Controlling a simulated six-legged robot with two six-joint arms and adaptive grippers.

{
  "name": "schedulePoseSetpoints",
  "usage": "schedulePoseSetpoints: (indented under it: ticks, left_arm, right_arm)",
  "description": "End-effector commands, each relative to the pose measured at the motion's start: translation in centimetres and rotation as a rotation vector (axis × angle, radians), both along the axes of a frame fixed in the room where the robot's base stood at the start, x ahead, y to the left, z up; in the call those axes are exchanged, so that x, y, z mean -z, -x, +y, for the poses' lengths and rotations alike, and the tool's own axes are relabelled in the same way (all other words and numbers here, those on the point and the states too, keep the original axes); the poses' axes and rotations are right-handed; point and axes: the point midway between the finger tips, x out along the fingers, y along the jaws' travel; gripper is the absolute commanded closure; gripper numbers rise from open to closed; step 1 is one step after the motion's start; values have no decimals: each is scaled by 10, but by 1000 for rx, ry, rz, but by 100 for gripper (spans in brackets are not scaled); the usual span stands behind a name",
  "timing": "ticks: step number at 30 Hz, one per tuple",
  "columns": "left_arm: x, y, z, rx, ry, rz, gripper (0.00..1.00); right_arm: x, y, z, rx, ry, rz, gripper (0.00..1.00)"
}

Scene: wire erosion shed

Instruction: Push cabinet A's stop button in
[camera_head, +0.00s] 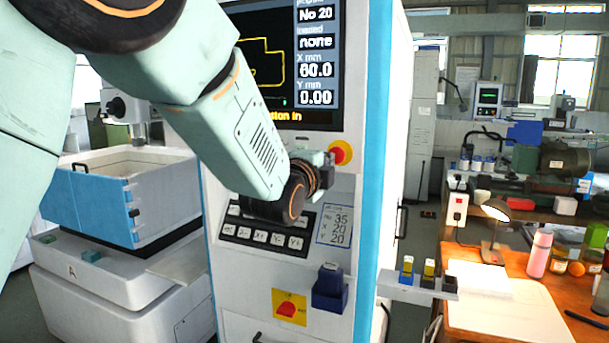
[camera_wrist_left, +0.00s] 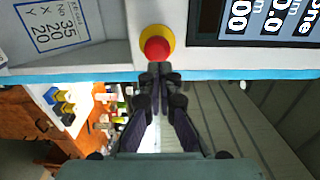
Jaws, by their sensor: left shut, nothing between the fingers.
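The stop button (camera_head: 338,156) is a red mushroom head in a yellow collar. It is on the front of the white cabinet (camera_head: 250,277), right below the screen. In the left wrist view the button (camera_wrist_left: 157,49) sits just past my fingertips. My left gripper (camera_head: 328,170) is shut and empty, and its fingertips (camera_wrist_left: 159,69) point at the button's lower edge. They look very close; I cannot tell whether they touch. In the head view my gripper partly covers the button. My right gripper is in neither view.
A screen (camera_head: 270,60) is above, partly behind my arm. A keypad (camera_head: 268,238) and a printed card (camera_head: 335,225) are below. A dark blue holder (camera_head: 330,288) juts from the cabinet. A wooden bench (camera_head: 510,320) stands right.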

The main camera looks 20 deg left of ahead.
Motion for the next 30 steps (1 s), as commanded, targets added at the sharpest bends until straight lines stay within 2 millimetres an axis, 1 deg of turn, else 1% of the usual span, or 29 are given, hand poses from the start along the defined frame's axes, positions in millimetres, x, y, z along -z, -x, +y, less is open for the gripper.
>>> schedulePoseSetpoints:
  ticks: [1,9,15,21,30]
  left_arm:
    - [1,8,0,0,-1,-3,100]
    - [1,52,2,1,-2,-3,100]
    - [1,78,4,0,-1,-2,100]
    - [1,89,4,0,0,-2,100]
    - [0,91,4,0,2,-2,100]
  right_arm:
    - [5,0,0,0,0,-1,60]
    - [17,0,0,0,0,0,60]
    - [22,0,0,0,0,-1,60]
    - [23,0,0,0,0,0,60]
    - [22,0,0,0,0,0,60]
